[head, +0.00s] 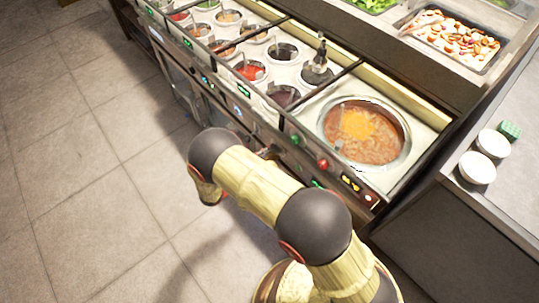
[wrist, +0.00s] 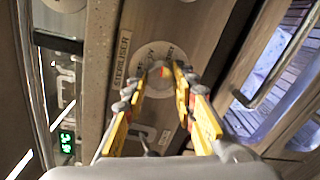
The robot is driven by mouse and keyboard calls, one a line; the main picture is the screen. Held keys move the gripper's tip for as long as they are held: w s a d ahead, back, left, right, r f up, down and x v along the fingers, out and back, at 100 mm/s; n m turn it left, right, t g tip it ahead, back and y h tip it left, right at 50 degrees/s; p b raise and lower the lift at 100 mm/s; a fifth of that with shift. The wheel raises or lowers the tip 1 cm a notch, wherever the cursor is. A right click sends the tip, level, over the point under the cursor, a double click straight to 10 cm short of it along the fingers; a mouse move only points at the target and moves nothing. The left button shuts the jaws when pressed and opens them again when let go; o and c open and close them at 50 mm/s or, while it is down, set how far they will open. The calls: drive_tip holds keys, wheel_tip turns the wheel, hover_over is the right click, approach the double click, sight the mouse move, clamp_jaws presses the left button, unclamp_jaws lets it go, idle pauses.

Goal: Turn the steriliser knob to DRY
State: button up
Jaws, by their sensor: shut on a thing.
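The steriliser knob (wrist: 158,74) sits on a round pale dial plate (wrist: 152,50) in the wrist view, beside a panel label reading STERILISER (wrist: 122,58). It has a small orange-red mark on it. My gripper (wrist: 160,68) has its yellow fingers on either side of the knob and is shut on it. The lettering around the dial is partly covered by the fingers and too small to read, so the setting cannot be told. In the head view my arm covers the knob's part of the counter front.
The counter front (head: 235,115) carries several lit displays and knobs. Above it are sauce wells and a large soup pot (head: 364,133). In the wrist view a green display (wrist: 67,142) is at left and a handle (wrist: 268,80) at right. The tiled floor (head: 80,150) is clear.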

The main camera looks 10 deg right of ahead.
drive_tip(key=shift+m+b, duration=0.6)
drive_tip(key=shift+m, duration=0.9)
drive_tip(key=o, duration=1.1)
drive_tip(key=shift+o, duration=0.3)
drive_tip(key=shift+s+a, duration=0.1)
drive_tip(key=v, duration=1.1)
drive_tip(key=shift+s+a, duration=0.25)
drive_tip(key=shift+a, duration=0.05)
